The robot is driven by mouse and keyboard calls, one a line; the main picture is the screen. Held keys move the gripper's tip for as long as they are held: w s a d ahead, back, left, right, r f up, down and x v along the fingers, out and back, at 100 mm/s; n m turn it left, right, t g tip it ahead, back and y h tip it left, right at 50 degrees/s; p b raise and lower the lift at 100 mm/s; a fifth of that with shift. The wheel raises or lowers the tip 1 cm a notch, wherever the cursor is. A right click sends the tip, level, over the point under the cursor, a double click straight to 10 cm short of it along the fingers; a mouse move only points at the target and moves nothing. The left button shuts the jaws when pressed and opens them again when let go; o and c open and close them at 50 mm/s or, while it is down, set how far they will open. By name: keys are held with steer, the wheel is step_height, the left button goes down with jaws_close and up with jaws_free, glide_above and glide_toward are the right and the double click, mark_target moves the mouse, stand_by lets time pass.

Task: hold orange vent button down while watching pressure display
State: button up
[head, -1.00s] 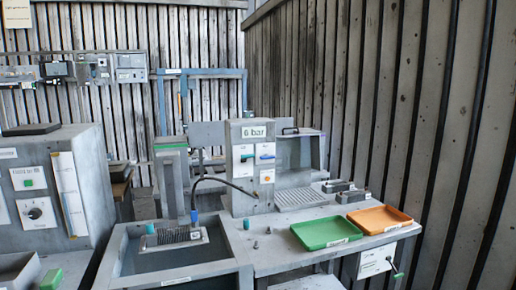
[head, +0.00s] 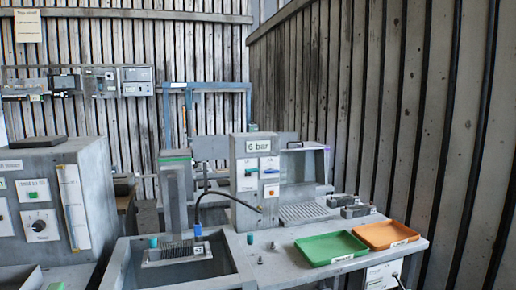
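The orange vent button (head: 271,190) is a small square on a white plate, low on the front of a grey upright housing (head: 243,205). Nothing touches it or covers it. The pressure display (head: 258,146) is a pale green panel near the top of the same housing and reads "6 bar". Two white switch plates sit between them, one with a green control (head: 248,173) and one with a blue control (head: 269,171). My gripper is not in view.
A green tray (head: 331,262) and an orange tray (head: 412,241) lie on the bench to the right. A dark hose (head: 212,196) arches left of the housing, above a sunken basin (head: 137,268). A grey control box (head: 88,178) stands at left.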

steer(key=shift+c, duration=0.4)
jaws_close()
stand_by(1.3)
